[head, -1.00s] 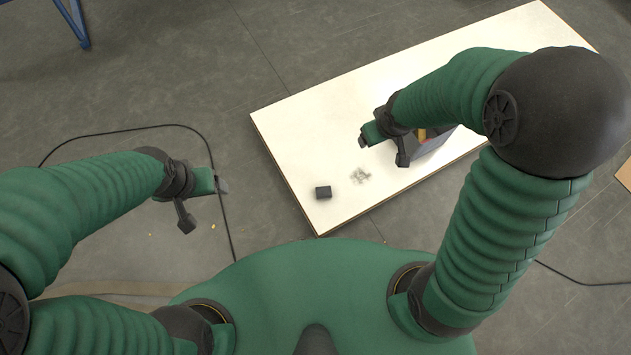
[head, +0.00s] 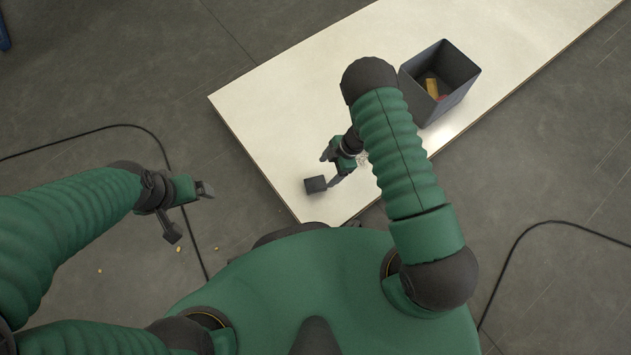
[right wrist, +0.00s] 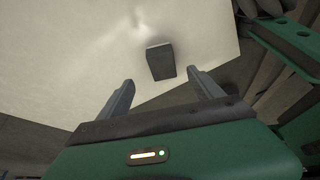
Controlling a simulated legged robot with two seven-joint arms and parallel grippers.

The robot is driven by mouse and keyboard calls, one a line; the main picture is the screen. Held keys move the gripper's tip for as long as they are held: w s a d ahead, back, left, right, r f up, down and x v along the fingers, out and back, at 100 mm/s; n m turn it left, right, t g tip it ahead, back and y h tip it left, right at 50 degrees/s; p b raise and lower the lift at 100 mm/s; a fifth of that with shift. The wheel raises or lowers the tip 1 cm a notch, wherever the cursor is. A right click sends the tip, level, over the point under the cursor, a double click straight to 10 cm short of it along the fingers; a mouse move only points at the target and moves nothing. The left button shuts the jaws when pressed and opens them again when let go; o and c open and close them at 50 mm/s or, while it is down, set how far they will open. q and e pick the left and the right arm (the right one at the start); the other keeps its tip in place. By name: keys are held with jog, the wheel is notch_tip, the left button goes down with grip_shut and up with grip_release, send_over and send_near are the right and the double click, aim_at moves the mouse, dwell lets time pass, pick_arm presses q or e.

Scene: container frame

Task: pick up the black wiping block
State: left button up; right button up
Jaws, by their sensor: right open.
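The black wiping block (head: 316,184) is a small dark block on the pale board (head: 285,95), near its near-left corner. It also shows in the right wrist view (right wrist: 161,62), just beyond the fingertips and between their lines. My right gripper (head: 329,171) is open and empty, right beside the block in the head view; its fingers also show in the right wrist view (right wrist: 166,88). I cannot tell whether a finger touches the block. My left gripper (head: 190,213) is over the floor to the left of the board, with its fingers apart and nothing between them.
A dark open bin (head: 438,84) stands on the board to the right, with yellow and red pieces inside. A grey smudge (head: 362,159) on the board is partly hidden by my right arm. Black cables (head: 545,224) lie on the floor. The board's far left is clear.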

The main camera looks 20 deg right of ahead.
jog(key=b+x, duration=0.2)
jog(key=x, duration=0.3)
jog(key=shift+a+f, duration=0.1)
jog(key=shift+a, duration=0.2)
jog(key=shift+a+f, duration=0.2)
jog(key=b+x, duration=0.4)
jog(key=shift+s+d+f+b, duration=0.15)
jog(key=shift+s+f+b, duration=0.05)
jog(key=shift+s+b, duration=0.1)
jog(key=shift+f, duration=0.3)
jog(key=shift+a+r, duration=0.25)
jog(key=shift+a, duration=0.05)
jog(key=shift+w, duration=0.1)
jog(key=c, duration=1.5)
pick_arm(q)
jog(key=s+x, duration=0.1)
jog(key=x, duration=0.6)
jog(key=shift+s+a+f, duration=0.3)
jog(key=shift+s+f, duration=0.05)
jog(key=shift+f, duration=0.25)
jog(key=shift+r, duration=0.1)
pick_arm(e)
jog(key=shift+r, duration=0.1)
